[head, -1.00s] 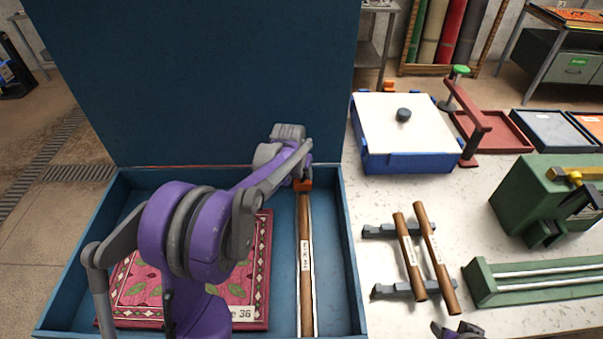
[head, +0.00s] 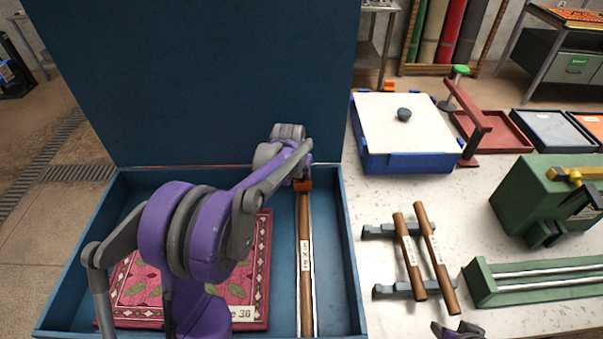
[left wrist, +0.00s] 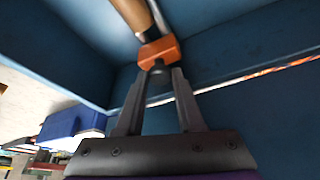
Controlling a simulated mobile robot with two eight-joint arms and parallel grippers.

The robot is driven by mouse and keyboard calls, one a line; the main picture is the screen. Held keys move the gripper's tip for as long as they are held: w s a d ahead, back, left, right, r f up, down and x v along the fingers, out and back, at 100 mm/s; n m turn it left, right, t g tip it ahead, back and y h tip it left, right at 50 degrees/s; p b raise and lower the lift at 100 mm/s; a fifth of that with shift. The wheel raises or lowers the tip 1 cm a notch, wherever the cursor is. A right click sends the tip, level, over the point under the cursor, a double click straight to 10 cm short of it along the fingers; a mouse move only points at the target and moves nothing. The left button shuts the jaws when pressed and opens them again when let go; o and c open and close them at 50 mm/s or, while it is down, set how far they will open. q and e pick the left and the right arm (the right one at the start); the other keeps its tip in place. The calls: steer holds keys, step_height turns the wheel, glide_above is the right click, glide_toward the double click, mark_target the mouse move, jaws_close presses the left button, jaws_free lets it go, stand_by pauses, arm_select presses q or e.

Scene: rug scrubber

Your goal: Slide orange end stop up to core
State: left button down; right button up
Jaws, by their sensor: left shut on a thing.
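The orange end stop (head: 302,185) is near the far end of the blue box's right-hand channel. It also shows in the left wrist view (left wrist: 160,52). The brown core (head: 306,265) with a white label lies lengthwise in that channel, and its end (left wrist: 131,12) is close to the stop. I cannot tell whether they touch. A thin grey bar beside the core reaches the stop. My left gripper (left wrist: 157,72) is shut on the stop from the far side, and my arm partly hides it in the head view.
The blue box (head: 353,255) has a raised lid (head: 200,80) behind. A pink patterned rug (head: 253,270) lies left of the core. To the right are a white-topped blue box (head: 385,130), two brown rods (head: 438,260) on grey rests and a green machine (head: 530,195).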

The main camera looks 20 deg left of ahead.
mark_target(302, 181)
stand_by(0.9)
arm_select(q)
steer(key=s, duration=0.1)
steer(key=s+d, duration=0.1)
steer(key=shift+s+d+f+b, duration=0.15)
steer(key=shift+s+b, duration=0.2)
steer(key=shift+b, duration=0.05)
steer(key=shift+s+d, duration=0.1)
steer(key=shift+s, duration=0.15)
steer(key=c, duration=0.8)
jaws_free()
steer(key=shift+w, duration=0.15)
steer(key=shift+r, duration=0.2)
steer(key=v, duration=1)
steer(key=shift+r, duration=0.35)
